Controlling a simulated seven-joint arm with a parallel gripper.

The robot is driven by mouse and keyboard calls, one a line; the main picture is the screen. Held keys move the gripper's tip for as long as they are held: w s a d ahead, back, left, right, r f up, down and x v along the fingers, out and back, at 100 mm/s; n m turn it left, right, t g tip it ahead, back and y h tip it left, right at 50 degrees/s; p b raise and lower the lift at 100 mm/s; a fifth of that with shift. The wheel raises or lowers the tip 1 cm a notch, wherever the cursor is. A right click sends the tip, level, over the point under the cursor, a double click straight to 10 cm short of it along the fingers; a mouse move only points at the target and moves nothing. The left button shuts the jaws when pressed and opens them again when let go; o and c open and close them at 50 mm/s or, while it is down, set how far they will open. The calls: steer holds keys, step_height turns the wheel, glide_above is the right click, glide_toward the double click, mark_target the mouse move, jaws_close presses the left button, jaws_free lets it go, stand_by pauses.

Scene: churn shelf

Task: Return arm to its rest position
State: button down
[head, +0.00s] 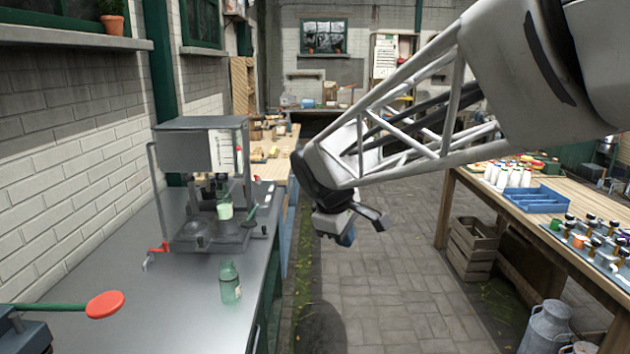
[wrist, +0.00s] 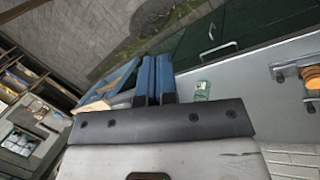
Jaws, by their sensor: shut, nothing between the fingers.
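My gripper (head: 349,226) hangs at the end of my arm, over the stone-paved aisle just right of the grey counter. In the wrist view its blue-padded fingers (wrist: 153,82) are together with nothing between them. The gripper is apart from the counter and touches nothing that I can see.
The grey counter (head: 180,285) holds a green glass bottle (head: 230,284) near its right edge and a filling machine (head: 204,180) with a bottle in it. A wooden table (head: 590,245) with a blue crate (head: 538,201) stands at right, a wooden crate (head: 471,247) beside it. The aisle is clear.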

steer(key=s+d+f+m+y, duration=0.1)
steer(key=s+d+m, duration=0.3)
steer(key=s, duration=0.4)
steer(key=s+d+f+m+y, duration=0.1)
steer(key=s+d+f+m, duration=0.2)
steer(key=s, duration=0.6)
steer(key=s+d+f+m, duration=0.2)
steer(key=s+d+m, duration=0.2)
steer(key=s, duration=0.5)
steer(key=shift+s+d+f+m+g+y, duration=0.2)
steer(key=shift+d+f+m+g+y, duration=0.15)
steer(key=shift+d, duration=0.45)
steer(key=shift+w+r, duration=0.15)
steer(key=shift+r, duration=0.05)
